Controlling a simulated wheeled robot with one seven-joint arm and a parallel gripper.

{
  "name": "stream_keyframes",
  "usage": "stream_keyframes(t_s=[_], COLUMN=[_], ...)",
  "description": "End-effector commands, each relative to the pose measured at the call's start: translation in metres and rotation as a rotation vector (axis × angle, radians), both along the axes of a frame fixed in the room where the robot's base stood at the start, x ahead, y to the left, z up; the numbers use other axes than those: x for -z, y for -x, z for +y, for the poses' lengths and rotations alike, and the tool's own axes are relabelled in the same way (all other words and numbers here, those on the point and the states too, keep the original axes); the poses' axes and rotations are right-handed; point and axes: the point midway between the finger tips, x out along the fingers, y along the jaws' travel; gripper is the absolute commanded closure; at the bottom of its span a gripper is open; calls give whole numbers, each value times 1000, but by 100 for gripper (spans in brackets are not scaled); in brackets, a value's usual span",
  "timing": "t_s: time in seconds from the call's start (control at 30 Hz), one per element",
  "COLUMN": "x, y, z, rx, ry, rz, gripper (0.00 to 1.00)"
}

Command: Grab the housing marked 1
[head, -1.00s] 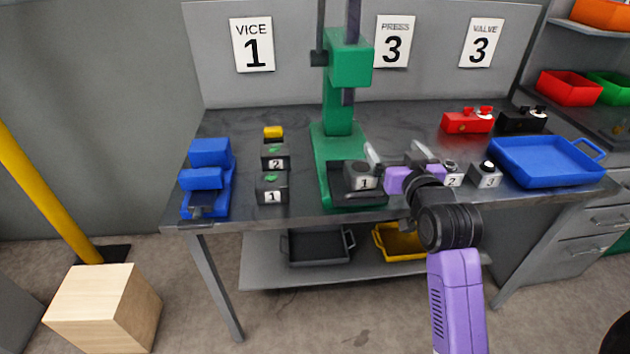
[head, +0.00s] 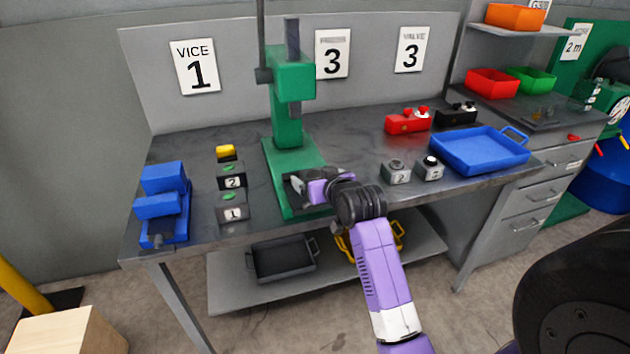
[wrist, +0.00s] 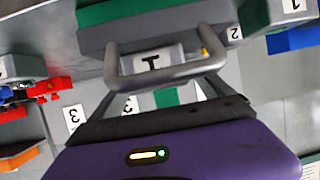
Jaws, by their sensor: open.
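The housing marked 1 (wrist: 152,62) shows in the wrist view as a pale block with a dark mark, between the two grey fingers of my gripper (wrist: 160,42). I cannot tell whether the fingers touch it. In the head view my gripper (head: 314,183) is open, low over the front of the green press base (head: 290,208). It hides most or all of the housing there. Two other grey housings, one marked 2 (head: 396,173) and one with a black top (head: 429,168), stand to the right.
A blue vice (head: 162,205) and dark boxes with green marks, labelled 2 (head: 232,178) and 1 (head: 233,208), stand left. The green press column (head: 289,95) rises behind my gripper. A blue tray (head: 480,152) lies right, with red (head: 408,122) and black valve units behind.

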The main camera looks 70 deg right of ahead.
Motion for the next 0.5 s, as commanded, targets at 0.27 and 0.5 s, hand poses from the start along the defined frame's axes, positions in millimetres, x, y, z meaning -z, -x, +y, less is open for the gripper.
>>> stream_keyframes(t_s=[0.27, 0.5], x=[4, 3], y=[-5, -5], z=[-5, -5], rx=[0, 0], ry=[1, 1], rz=[1, 1], gripper=[9, 42])
